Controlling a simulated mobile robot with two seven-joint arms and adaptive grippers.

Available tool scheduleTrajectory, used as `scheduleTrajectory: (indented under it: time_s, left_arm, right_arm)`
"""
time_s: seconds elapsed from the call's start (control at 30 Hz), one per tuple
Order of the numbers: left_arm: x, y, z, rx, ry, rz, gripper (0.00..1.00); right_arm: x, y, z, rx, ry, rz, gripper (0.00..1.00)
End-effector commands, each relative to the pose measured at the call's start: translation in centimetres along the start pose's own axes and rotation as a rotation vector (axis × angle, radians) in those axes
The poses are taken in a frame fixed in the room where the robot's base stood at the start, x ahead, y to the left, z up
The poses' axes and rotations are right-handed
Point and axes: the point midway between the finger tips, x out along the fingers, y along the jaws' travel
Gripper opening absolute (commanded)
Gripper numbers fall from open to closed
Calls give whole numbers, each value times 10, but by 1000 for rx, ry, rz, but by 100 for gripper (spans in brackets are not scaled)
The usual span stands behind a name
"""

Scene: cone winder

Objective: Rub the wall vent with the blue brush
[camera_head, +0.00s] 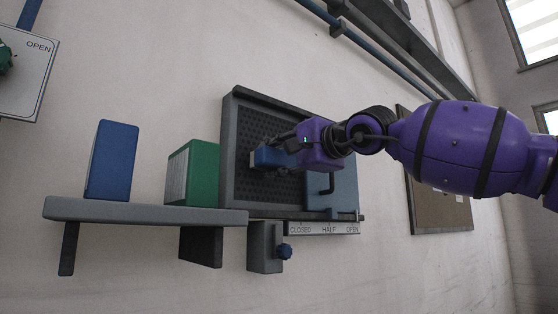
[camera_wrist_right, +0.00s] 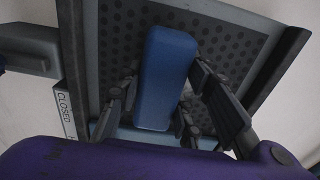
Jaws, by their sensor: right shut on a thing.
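The wall vent (camera_head: 258,119) is a dark panel of round holes in a grey frame on the wall, at the centre of the head view. It also fills the top of the right wrist view (camera_wrist_right: 118,38). My right gripper (camera_head: 276,158) is in front of the vent, shut on the blue brush (camera_head: 266,156). In the right wrist view the blue brush (camera_wrist_right: 165,78) shows as a plain block between the fingers, over the perforated face. Its bristles are hidden, and I cannot tell whether it touches the vent. My left gripper is not in view.
A light blue panel with a dark handle (camera_head: 333,187) covers the vent's right part, above a CLOSED, HALF, OPEN label strip (camera_head: 325,229). Left is a grey shelf (camera_head: 140,212) with a blue block (camera_head: 112,160) and a green block (camera_head: 200,172).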

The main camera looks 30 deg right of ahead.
Motion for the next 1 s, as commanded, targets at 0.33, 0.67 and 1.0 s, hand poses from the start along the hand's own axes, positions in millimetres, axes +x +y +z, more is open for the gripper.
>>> scheduleTrajectory:
  time_s: [0.33, 0.67, 1.0]
  left_arm:
    - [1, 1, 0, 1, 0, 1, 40]
    - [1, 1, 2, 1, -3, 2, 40]
    - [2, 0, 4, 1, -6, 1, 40]
  right_arm:
    - [4, 0, 0, -1, 1, 1, 13]
    - [10, 0, 0, 0, 0, 0, 13]
    - [18, 0, -1, 0, 1, 1, 13]
